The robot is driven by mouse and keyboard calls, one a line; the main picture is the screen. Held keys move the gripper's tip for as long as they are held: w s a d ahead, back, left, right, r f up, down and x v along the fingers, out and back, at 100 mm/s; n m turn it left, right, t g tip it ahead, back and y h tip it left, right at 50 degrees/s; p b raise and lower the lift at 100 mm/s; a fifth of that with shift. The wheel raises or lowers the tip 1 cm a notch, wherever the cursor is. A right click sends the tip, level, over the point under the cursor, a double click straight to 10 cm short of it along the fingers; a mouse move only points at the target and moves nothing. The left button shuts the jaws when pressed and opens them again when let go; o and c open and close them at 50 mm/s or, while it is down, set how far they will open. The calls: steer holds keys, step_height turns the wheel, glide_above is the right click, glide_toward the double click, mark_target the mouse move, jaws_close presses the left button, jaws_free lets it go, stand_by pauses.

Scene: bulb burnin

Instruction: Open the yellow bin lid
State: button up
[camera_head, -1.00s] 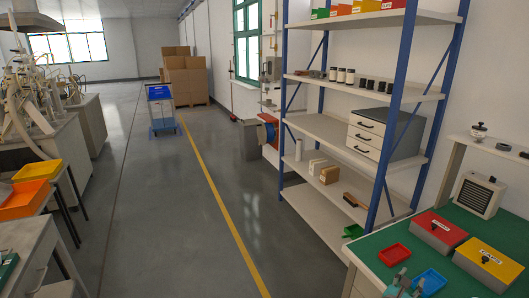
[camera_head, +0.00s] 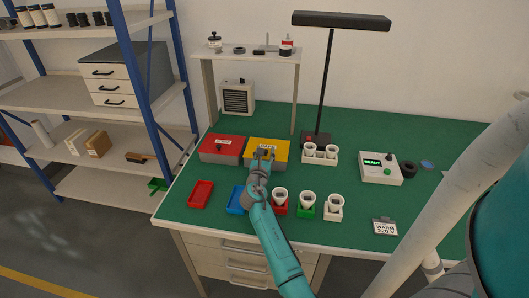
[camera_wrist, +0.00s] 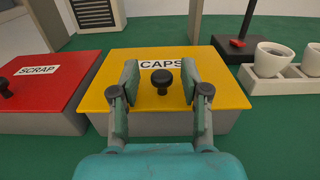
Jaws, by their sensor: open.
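The yellow bin lid (camera_head: 268,148) lies flat and closed on its grey bin on the green bench. In the wrist view the yellow lid (camera_wrist: 215,68) carries a "CAPS" label and a black knob (camera_wrist: 162,79). My gripper (camera_wrist: 161,80) is open, with one finger on each side of the knob. The fingers look apart from the knob, and their exact height above the lid is hard to tell. In the head view my gripper (camera_head: 261,154) is over the front part of the lid and hides the knob.
The red SCRAP bin (camera_head: 222,146) stands just left of the yellow one. A lamp (camera_head: 318,138) and a white holder with cups (camera_head: 320,156) stand to the right. Red (camera_head: 201,193) and blue (camera_head: 236,198) trays and cups (camera_head: 280,195) sit in front, near my arm.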

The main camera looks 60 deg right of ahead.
steer(key=shift+d, duration=0.4)
jaws_close()
steer(key=shift+w+r, duration=0.1)
steer(key=shift+r, duration=0.1)
